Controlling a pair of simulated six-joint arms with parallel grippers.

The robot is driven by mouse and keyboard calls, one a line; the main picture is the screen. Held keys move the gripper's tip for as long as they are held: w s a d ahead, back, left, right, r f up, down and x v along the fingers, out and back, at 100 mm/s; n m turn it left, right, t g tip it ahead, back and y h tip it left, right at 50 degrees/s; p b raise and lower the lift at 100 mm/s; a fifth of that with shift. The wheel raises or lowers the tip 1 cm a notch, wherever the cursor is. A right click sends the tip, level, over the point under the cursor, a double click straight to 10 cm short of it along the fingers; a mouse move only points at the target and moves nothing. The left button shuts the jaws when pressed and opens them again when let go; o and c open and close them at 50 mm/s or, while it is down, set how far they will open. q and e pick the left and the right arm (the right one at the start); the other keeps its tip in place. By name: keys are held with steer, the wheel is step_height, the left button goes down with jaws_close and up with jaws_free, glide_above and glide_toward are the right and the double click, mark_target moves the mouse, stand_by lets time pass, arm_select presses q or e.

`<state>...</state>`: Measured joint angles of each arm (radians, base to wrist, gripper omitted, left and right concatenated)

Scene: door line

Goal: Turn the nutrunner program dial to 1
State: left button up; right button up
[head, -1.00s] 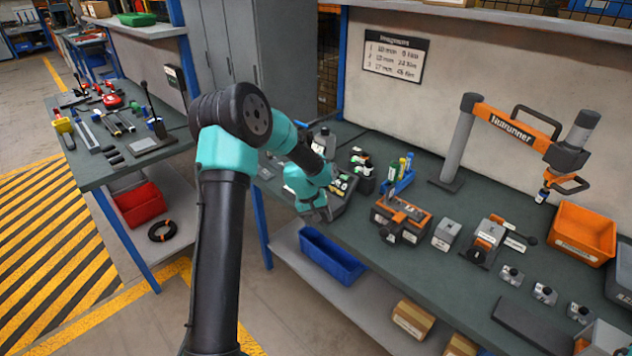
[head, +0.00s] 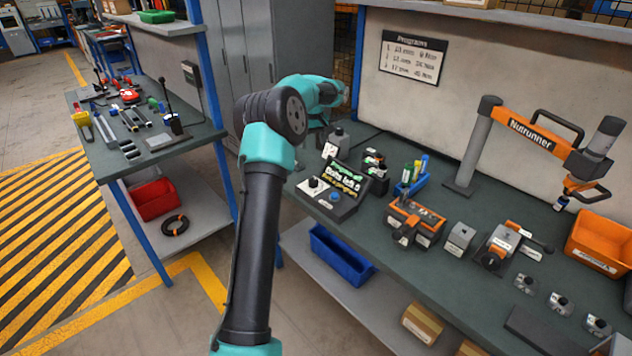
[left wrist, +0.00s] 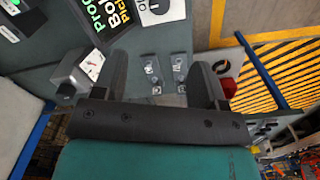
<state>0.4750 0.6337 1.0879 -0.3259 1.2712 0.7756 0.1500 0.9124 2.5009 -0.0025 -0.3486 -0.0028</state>
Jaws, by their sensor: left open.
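The nutrunner controller (head: 337,178) is a dark box on the bench with a lit screen reading about bolts left and a program. Its program dial (head: 316,186) is a small knob on a white plate, beside a blue button (head: 335,197). The setting is too small to read. In the left wrist view, the screen (left wrist: 105,12) and part of the dial plate (left wrist: 160,10) show at the top edge. My left gripper (left wrist: 160,72) is open, apart from the dial. In the head view its fingers are hidden behind my arm.
The nutrunner (head: 530,135) hangs from its arm over the bench. A blue holder (head: 411,184), an orange-topped fixture (head: 414,222), a clamp block (head: 500,246) and an orange bin (head: 603,240) stand to the right. A programs sign (head: 413,57) is on the wall.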

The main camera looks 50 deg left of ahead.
mark_target(313, 179)
arm_select(q)
step_height(313, 179, down, 18)
steer(key=shift+r, duration=0.25)
stand_by(0.6)
steer(key=c, duration=0.9)
